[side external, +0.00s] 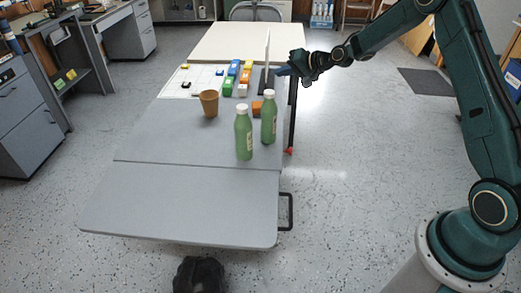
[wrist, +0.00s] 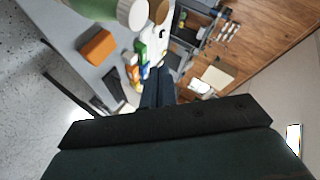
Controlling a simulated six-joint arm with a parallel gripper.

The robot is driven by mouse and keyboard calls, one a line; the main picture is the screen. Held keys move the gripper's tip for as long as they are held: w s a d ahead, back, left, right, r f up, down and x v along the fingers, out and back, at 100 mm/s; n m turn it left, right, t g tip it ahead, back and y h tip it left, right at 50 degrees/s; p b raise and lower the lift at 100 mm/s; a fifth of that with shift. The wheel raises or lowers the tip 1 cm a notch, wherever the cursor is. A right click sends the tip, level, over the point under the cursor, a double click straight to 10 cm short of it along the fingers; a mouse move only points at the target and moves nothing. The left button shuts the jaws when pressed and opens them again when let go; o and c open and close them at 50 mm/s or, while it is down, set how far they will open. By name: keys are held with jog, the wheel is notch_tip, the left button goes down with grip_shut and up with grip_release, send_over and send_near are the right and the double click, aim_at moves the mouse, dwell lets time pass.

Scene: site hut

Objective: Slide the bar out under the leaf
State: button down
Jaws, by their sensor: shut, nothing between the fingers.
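The grey table's front leaf (side external: 185,205) lies beyond a seam at the near end; I cannot tell whether it is level or slopes slightly. A black U-shaped bar (side external: 290,212) sticks out at the leaf's right edge. A second dark bar (side external: 292,115) with a red tip runs along the table's right side; a dark bar also shows in the wrist view (wrist: 68,94). Which one the task means is unclear. My gripper (side external: 281,71) is shut and empty at the table's far right, well away from the leaf. Its dark blue fingers also show in the wrist view (wrist: 158,88).
Two green bottles (side external: 244,135) (side external: 269,118), an orange block (side external: 257,108), a brown cup (side external: 209,102) and several coloured blocks (side external: 237,78) stand on the table. A thin white upright panel (side external: 267,50) is near my gripper. Floor right of the table is clear.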

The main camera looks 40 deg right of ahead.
jog(key=c, duration=1.6)
grip_release()
jog(key=o, duration=0.3)
jog(key=shift+s+d+f, duration=0.15)
jog(key=shift+d+f, duration=0.05)
jog(key=shift+f, duration=0.1)
jog(key=shift+o, duration=1)
jog(key=s+d+f+m+g+y, duration=0.1)
jog(key=s+d+f+m, duration=0.2)
jog(key=f, duration=0.3)
jog(key=s+d+f+m+g+y, duration=0.1)
jog(key=s+d+f+m, duration=0.2)
jog(key=f+m, duration=0.3)
jog(key=shift+s+d+f+m+y, duration=0.15)
jog(key=shift+s+f+m+y, duration=0.2)
jog(key=shift+f, duration=0.3)
jog(key=s+d+f+m+y, duration=0.2)
jog(key=s+f+m+y, duration=0.1)
jog(key=s+f+m, duration=0.6)
jog(key=shift+s+d, duration=0.35)
jog(key=shift+s, duration=0.15)
jog(key=x, duration=1.3)
jog(key=shift+a+f, duration=0.15)
jog(key=shift+a, duration=0.25)
jog(key=shift+w, duration=0.15)
jog(key=shift+c, duration=0.4)
grip_shut()
